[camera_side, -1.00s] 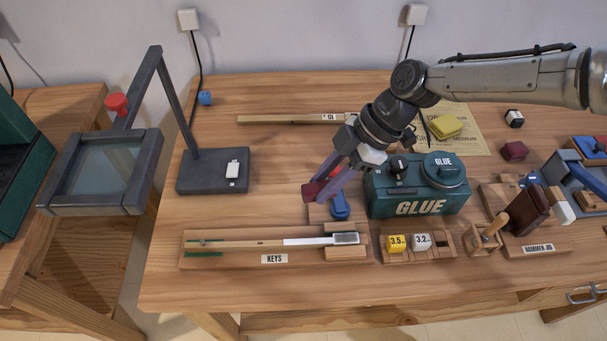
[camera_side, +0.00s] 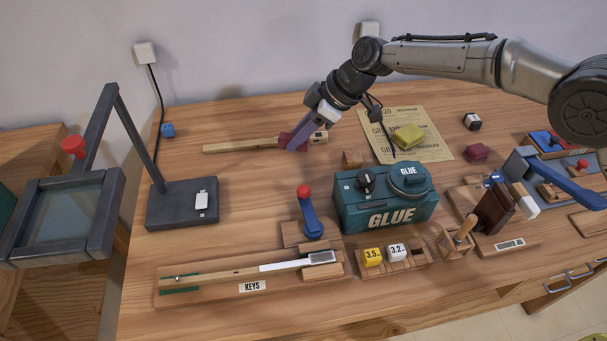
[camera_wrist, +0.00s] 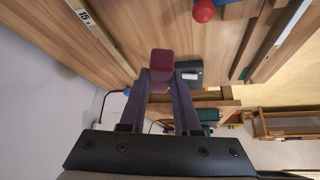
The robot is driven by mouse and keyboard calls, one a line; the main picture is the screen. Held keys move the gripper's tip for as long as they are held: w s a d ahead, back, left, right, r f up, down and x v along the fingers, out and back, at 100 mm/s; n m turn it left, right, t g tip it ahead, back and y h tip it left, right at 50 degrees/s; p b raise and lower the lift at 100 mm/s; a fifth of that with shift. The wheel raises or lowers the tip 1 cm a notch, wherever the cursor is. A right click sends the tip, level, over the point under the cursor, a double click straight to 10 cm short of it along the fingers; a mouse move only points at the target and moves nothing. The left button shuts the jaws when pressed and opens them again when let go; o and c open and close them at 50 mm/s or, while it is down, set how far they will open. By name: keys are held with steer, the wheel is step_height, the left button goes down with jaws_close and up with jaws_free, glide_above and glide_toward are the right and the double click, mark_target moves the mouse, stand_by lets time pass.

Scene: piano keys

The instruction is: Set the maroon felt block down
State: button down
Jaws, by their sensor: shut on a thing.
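My gripper (camera_side: 296,142) is shut on a maroon felt block (camera_side: 285,138) at the back of the table, in front of a long wooden key stick (camera_side: 238,146). In the wrist view the block (camera_wrist: 162,60) sits between the two fingertips (camera_wrist: 162,76) of my gripper. I cannot tell whether the block touches the stick or the table. A second maroon block (camera_side: 477,152) lies on the table at the right, beside the sandpaper sheet.
The green glue pot (camera_side: 385,198) stands right of centre. The key jig (camera_side: 215,283) lies in front, with a red-knobbed blue lever (camera_side: 311,222) behind it. A dark stand (camera_side: 185,205) is at the left. Bare tabletop (camera_side: 255,185) lies between stand and lever.

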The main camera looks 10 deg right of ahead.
steer(key=shift+m, duration=0.3)
steer(key=w+d+f, duration=0.1)
steer(key=f, duration=0.1)
steer(key=w+f, duration=0.1)
steer(key=f, duration=0.2)
steer(key=w+d+f, duration=0.1)
steer(key=f, duration=0.2)
steer(key=shift+w+d+f, duration=0.2)
steer(key=shift+d+f, duration=0.05)
steer(key=shift+d, duration=0.05)
steer(key=shift+f, duration=2.25)
steer(key=shift+f, duration=0.2)
steer(key=c, duration=0.6)
jaws_free()
steer(key=shift+r, duration=0.1)
